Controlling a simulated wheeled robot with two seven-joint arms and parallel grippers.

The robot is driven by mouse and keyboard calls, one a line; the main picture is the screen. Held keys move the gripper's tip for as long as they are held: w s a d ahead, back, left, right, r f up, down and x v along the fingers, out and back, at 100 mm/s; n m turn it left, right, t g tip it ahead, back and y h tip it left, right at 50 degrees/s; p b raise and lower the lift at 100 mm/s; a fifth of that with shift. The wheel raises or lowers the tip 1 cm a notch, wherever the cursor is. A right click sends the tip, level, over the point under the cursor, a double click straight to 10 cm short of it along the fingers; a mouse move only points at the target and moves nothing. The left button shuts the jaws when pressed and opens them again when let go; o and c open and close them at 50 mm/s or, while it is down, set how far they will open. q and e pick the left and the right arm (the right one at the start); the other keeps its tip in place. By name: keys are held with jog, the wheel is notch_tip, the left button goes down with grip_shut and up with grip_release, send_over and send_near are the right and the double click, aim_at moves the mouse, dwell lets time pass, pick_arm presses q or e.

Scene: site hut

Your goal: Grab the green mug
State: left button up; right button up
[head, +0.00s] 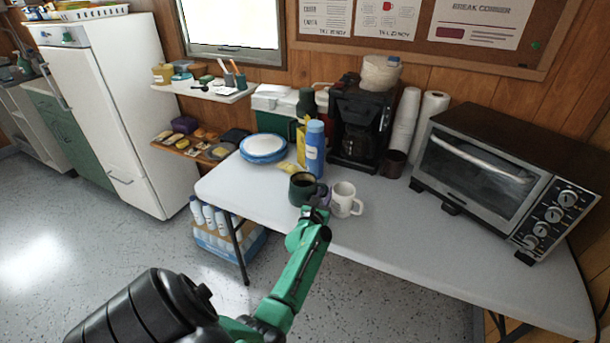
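The dark green mug (301,188) stands upright on the grey-white table (400,235), near its front edge. My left arm reaches up from below, and my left gripper (318,203) is at the mug's lower right side, by its handle. The gripper looks to be touching or very close to the mug. The fingers are small and partly merge with the mug, so I cannot tell if they are open or shut. A white mug (344,199) stands just right of the gripper. My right gripper is not in view.
A blue bottle (315,148) stands behind the green mug, with a yellow packet (286,167) nearby. Blue-rimmed plates (263,148) are at the left, a black coffee maker (361,128) behind, and a toaster oven (500,175) at the right. The table's front middle is clear.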

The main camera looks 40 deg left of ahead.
pick_arm(q)
jog(key=shift+w+f, duration=0.1)
jog(key=shift+w, duration=0.15)
jog(key=shift+s, duration=0.1)
grip_shut()
dwell(1.1)
